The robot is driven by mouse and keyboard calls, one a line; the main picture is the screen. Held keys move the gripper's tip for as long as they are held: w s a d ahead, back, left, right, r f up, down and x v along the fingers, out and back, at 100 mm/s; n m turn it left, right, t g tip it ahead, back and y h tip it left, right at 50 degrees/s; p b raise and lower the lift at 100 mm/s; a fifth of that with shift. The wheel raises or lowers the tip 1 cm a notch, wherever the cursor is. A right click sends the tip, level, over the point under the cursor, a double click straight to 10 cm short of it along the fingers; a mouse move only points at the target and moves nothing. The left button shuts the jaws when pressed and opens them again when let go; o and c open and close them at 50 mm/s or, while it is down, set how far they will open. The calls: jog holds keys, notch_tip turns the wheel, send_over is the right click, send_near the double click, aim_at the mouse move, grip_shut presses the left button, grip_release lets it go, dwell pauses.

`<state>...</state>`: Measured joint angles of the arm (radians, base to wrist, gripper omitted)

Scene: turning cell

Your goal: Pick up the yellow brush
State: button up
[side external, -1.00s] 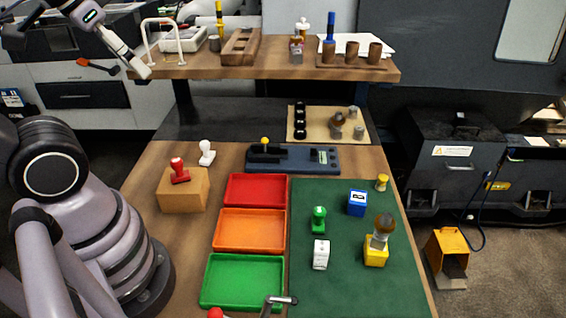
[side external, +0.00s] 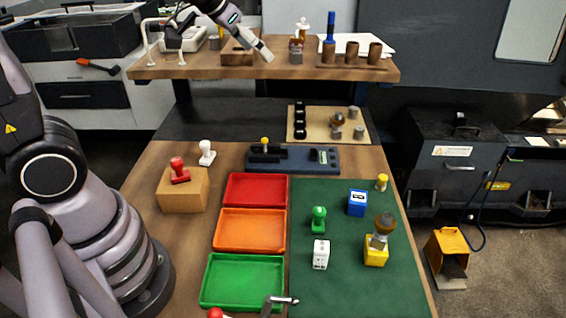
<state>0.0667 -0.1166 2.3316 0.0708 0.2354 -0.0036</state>
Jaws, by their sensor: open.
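The yellow brush, seen upright at the left of the upper shelf a second ago, does not show now; my arm crosses that spot. A small grey cup (side external: 214,43) stands on the shelf just below there. My gripper (side external: 266,52) is open and points down and right, over the front of the shelf near the wooden block (side external: 236,58). I cannot make out anything between its fingers.
Below are red, orange and green trays (side external: 250,231) and a green mat (side external: 340,290) with stamps and blocks. The shelf front is fairly clear.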

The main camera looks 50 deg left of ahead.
jog(key=w+d+f+m, duration=0.1)
jog(key=w+d+f, duration=0.2)
jog(key=w+f, duration=0.4)
jog(key=m+t+h, duration=0.2)
jog(key=t+h, duration=0.1)
jog(key=h, duration=0.2)
send_near(381, 177)
jog(key=x, duration=0.5)
jog(key=shift+w+f, duration=0.1)
jog(key=shift+w, duration=0.2)
jog(key=shift+x, duration=2.75)
jog(key=shift+s, duration=0.1)
grip_shut()
